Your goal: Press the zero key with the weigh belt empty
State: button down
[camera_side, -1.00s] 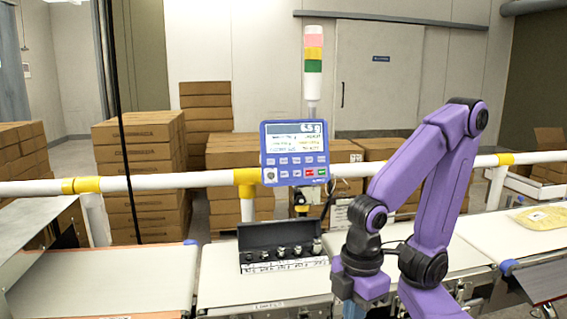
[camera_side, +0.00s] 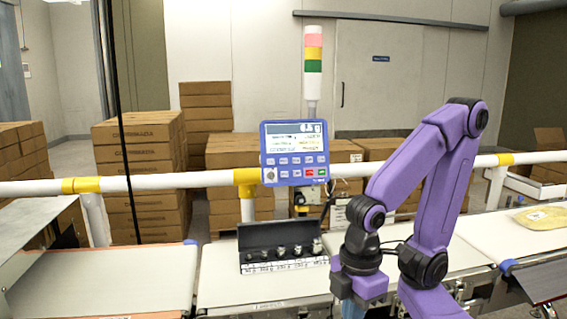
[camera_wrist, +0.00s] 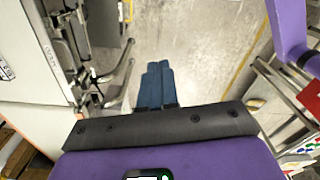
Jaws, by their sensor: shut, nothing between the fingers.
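The blue control panel (camera_side: 294,152) has a lit display above rows of keys, including one red and one green key. The key labels and the reading are too small to read surely, so I cannot tell which is the zero key. The middle belt (camera_side: 265,287) is white and bare at its front. A black case of small weights (camera_side: 282,247) stands at its back; I cannot tell whether it rests on the weighing surface. My gripper (camera_side: 352,309) is low, right of that belt and well below the panel. Its blue fingers (camera_wrist: 154,86) are together and empty, above the floor.
A yellowish bag (camera_side: 541,217) lies on the right belt (camera_side: 480,240). The left belt (camera_side: 105,281) is empty. A white rail (camera_side: 150,182) with yellow joints runs behind the belts. A signal tower (camera_side: 313,65) rises behind the panel, with stacked cartons (camera_side: 140,165) beyond.

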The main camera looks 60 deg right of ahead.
aim_at(284, 161)
jog(key=w+a+r+m+y, duration=0.2)
jog(key=w+m+y, duration=0.1)
jog(key=w+m, duration=0.45)
jog(key=w+a+r+m+y, duration=0.2)
jog(key=w+m, duration=0.4)
jog(key=w, duration=0.2)
jog(key=w+d+r+m+t+y, duration=0.25)
jog(key=w+d+m, duration=0.25)
jog(key=w, duration=0.3)
jog(key=w+d+r+m+t+y, duration=0.1)
jog(key=w+d+m+t, duration=0.25)
jog(key=w+m, duration=0.35)
jog(key=w+d+r+m+t+h, duration=0.1)
jog(key=w+d+m+t, duration=0.15)
jog(key=w+d, duration=0.4)
jog(key=w+d+r+m+t+h, duration=0.1)
jog(key=w+d+m+t, duration=0.2)
jog(key=d, duration=0.7)
jog(key=d+r+m+t+h, duration=0.1)
jog(key=d+m+h, duration=0.2)
jog(key=d, duration=0.7)
jog(key=d+r+m+t+h, duration=0.1)
jog(key=d+m+t+h, duration=0.1)
jog(key=d+m, duration=0.4)
jog(key=d+h, duration=0.1)
jog(key=d, duration=0.4)
jog(key=shift+s+d+r, duration=0.2)
jog(key=shift+d+r, duration=0.05)
jog(key=shift+d, duration=0.05)
jog(key=shift+t, duration=0.25)
